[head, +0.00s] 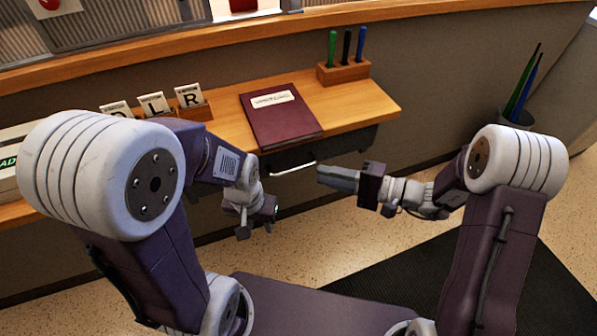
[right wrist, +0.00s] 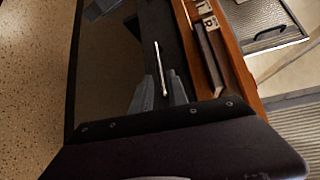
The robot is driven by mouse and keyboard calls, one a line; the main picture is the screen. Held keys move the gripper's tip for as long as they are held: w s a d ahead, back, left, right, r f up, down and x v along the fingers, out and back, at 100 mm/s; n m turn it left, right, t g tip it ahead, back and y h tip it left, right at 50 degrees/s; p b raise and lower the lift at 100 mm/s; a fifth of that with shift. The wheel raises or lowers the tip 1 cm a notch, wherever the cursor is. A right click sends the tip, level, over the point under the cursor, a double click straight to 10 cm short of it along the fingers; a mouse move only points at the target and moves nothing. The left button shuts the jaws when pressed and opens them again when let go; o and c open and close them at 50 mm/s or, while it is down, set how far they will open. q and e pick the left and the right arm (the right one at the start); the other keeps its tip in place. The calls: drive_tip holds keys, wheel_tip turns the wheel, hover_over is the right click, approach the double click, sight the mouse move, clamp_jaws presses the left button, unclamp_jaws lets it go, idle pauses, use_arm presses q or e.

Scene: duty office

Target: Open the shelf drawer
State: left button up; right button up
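The shelf drawer (head: 345,146) is a dark box under the wooden shelf (head: 362,103). Its front looks flush with the shelf edge, so it appears closed. Its pale bar handle (head: 292,169) also shows in the right wrist view (right wrist: 161,68). My right gripper (head: 322,176) points left, its tips just right of the handle. In the right wrist view its two grey fingers (right wrist: 160,92) are apart, with the handle's near end between them in the picture; contact is not clear. My left gripper (head: 257,218) hangs left of and below the handle; its fingers are not clear.
A maroon book (head: 281,112) lies on the shelf above the drawer. A wooden pen holder (head: 343,73) with three pens stands right of it, and letter tiles (head: 189,96) in a rack stand left. A dark bin (head: 514,122) stands at right.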

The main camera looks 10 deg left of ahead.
sight(296, 169)
drive_tip(key=x, duration=0.8)
drive_tip(key=shift+w+a+f+b, duration=0.25)
drive_tip(key=shift+a+b, duration=0.05)
drive_tip(key=shift+a, duration=0.05)
drive_tip(key=shift+c, duration=0.3)
clamp_jaws()
idle(0.8)
